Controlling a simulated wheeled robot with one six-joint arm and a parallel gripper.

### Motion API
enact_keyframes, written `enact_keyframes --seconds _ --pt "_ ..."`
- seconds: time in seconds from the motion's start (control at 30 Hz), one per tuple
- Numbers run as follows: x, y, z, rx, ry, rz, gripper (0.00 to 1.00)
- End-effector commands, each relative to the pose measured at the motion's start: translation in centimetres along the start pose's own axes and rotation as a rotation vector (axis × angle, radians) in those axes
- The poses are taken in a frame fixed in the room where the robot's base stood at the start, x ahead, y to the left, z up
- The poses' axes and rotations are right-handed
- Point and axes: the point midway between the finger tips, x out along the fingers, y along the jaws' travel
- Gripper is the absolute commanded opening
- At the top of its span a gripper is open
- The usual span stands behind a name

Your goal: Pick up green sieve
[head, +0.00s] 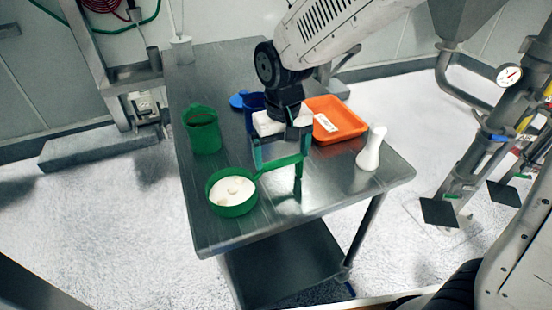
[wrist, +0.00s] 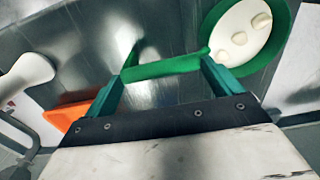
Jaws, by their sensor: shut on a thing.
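The green sieve (head: 216,207) is a round green bowl holding white powder with several pale lumps, near the table's front left. Its bowl shows at the upper right of the wrist view (wrist: 284,68). Its green handle runs right from the bowl to between the fingers of my gripper (head: 278,164). In the wrist view my gripper (wrist: 163,68) is shut on this handle, which spans the two teal fingers. The sieve looks about level. I cannot tell whether its base touches the table.
On the metal table (head: 225,230) stand a green container (head: 203,136) at left, a blue container (head: 251,118) partly hidden behind my gripper, an orange tray (head: 345,127) and a white bottle-shaped object (head: 369,154) at right. The table front is mostly clear. Steel piping (head: 478,150) stands further right.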

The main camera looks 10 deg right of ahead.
Motion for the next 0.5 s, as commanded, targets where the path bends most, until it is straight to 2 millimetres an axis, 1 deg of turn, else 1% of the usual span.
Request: enact_keyframes --seconds 0.03,0.07,0.27,0.47,0.5 --pt "-0.4 0.0 0.0 -0.001 0.002 0.000 0.41" --pt "-0.7 0.0 0.0 0.000 0.002 0.000 0.34" --pt "-3.3 0.0 0.1 -0.001 0.004 0.000 0.34" --pt "-3.6 -1.3 4.7 -0.005 0.003 0.000 0.34" --pt "-3.6 -1.5 5.8 -0.004 0.003 0.000 0.34"
